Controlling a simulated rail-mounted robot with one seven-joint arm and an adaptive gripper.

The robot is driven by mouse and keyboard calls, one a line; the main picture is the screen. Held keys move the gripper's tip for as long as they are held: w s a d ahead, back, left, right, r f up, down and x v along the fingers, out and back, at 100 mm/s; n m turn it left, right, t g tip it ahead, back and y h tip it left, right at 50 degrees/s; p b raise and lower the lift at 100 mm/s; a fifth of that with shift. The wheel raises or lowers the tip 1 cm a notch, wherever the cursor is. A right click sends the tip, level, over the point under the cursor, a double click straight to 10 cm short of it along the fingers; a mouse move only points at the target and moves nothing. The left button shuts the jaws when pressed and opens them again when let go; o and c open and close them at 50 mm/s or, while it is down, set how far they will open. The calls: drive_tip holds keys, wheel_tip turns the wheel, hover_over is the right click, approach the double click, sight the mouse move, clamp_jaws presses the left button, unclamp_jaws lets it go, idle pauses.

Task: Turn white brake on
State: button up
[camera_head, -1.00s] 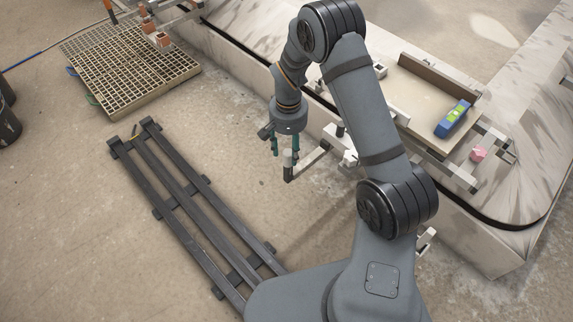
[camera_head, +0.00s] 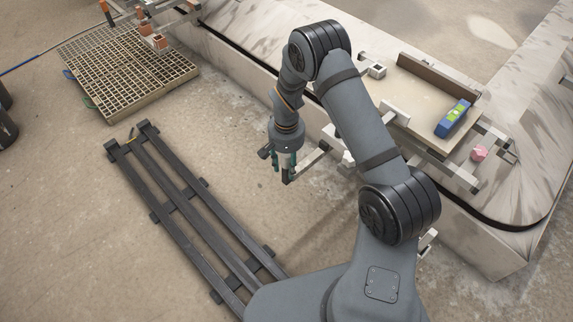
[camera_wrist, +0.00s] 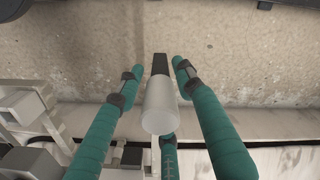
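The white brake lever (camera_head: 311,158) sticks out to the left from the side of the pale carousel. My gripper (camera_head: 284,174) points down over the grip. In the wrist view my gripper (camera_wrist: 158,68) has its teal fingers spread, one on each side of the grip and a third near its lower side. Gaps show between the grip and the two side fingers. Contact with the third finger cannot be told. My arm hides part of the lever's mount.
The carousel (camera_head: 480,225) carries a board (camera_head: 412,92) with a blue-and-green block (camera_head: 453,118). A pink piece (camera_head: 479,153) sits beside it. A dark rail frame (camera_head: 180,205) and a grated pallet (camera_head: 130,70) lie on the floor.

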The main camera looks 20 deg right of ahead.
clamp_jaws()
idle(0.6)
